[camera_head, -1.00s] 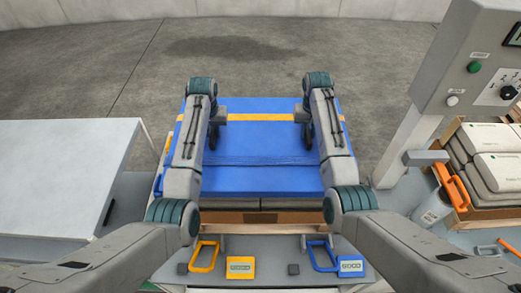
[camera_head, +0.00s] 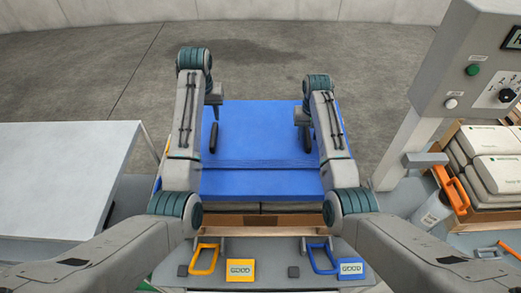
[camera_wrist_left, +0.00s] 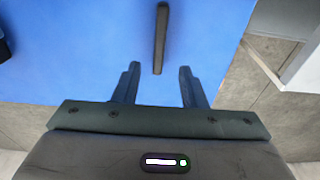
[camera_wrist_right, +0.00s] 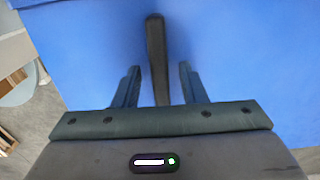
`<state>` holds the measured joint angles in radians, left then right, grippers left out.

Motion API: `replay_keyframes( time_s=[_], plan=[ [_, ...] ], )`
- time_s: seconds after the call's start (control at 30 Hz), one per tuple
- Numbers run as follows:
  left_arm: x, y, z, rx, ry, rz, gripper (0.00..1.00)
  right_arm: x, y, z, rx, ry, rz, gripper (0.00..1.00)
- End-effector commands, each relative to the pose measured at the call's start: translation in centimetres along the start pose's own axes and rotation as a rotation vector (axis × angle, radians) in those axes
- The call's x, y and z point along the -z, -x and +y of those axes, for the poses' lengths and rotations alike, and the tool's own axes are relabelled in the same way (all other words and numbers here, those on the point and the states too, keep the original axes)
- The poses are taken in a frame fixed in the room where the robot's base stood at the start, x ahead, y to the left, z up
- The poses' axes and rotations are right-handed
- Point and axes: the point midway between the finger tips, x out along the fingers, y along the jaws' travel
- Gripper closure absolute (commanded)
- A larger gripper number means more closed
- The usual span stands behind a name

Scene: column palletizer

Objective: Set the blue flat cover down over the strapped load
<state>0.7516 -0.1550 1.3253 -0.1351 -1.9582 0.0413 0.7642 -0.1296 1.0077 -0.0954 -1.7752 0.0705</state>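The blue flat cover (camera_head: 260,180) lies over the load, with grey sacks (camera_head: 235,207) showing below its front edge. It has two dark bar handles, one left (camera_head: 213,138) and one right (camera_head: 307,139). My left gripper (camera_head: 213,100) is open above the left handle; in the left wrist view the handle (camera_wrist_left: 160,38) stands apart, beyond the open fingers (camera_wrist_left: 158,82). My right gripper (camera_head: 303,117) is open at the right handle; in the right wrist view the handle (camera_wrist_right: 156,55) runs between the fingers (camera_wrist_right: 160,82) without visible contact. Load straps are mostly hidden.
A white table (camera_head: 65,175) stands at the left. A grey control post (camera_head: 405,145) and a box of sacks (camera_head: 495,165) stand at the right. A yellow latch (camera_head: 205,258) and a blue latch (camera_head: 322,257) sit in front. Floor behind is clear.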

Motion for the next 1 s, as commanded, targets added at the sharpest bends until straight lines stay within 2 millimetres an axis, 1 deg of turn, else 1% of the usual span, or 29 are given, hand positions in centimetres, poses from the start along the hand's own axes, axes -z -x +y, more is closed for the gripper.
replay_keyframes(
  time_s=[0.03, 0.1, 0.23, 0.37, 0.5, 0.6, 0.7, 0.8, 1.0],
  plan=[
    [0.1, 0.7, 0.0, 0.0, 0.0, 0.003, 0.62, 0.0, 0.0, 0.0, 0.0, 0.0, 0.0, 0.62],
    [0.0, 1.2, 0.0, 0.0, 0.0, 0.002, 0.62, 0.0, 0.0, 0.0, 0.0, 0.0, 0.0, 0.62],
    [0.0, 1.7, 0.0, 0.0, 0.0, 0.001, 0.62, 0.1, 0.7, 0.0, 0.0, 0.0, 0.002, 0.62],
    [0.0, 1.7, 0.0, 0.0, -0.001, 0.001, 0.62, 0.1, 2.6, 0.0, 0.001, 0.0, 0.003, 0.62],
    [0.0, 1.7, 0.0, 0.0, -0.001, 0.001, 0.62, 0.1, 5.0, 0.0, 0.001, 0.0, 0.004, 0.62],
    [0.0, 1.7, 0.0, 0.0, -0.001, 0.001, 0.62, 0.1, 6.3, 0.0, 0.001, 0.0, 0.002, 0.62],
    [0.0, 1.7, 0.0, 0.0, -0.001, 0.001, 0.62, 0.0, 7.2, 0.0, 0.0, 0.0, 0.002, 0.62],
    [0.0, 1.7, 0.0, 0.0, 0.0, 0.001, 0.62, 0.0, 7.5, 0.0, 0.0, 0.0, 0.001, 0.62],
    [0.0, 1.7, 0.0, 0.0, 0.0, 0.0, 0.62, 0.0, 7.5, 0.0, 0.0, 0.0, 0.0, 0.62]
  ],
)
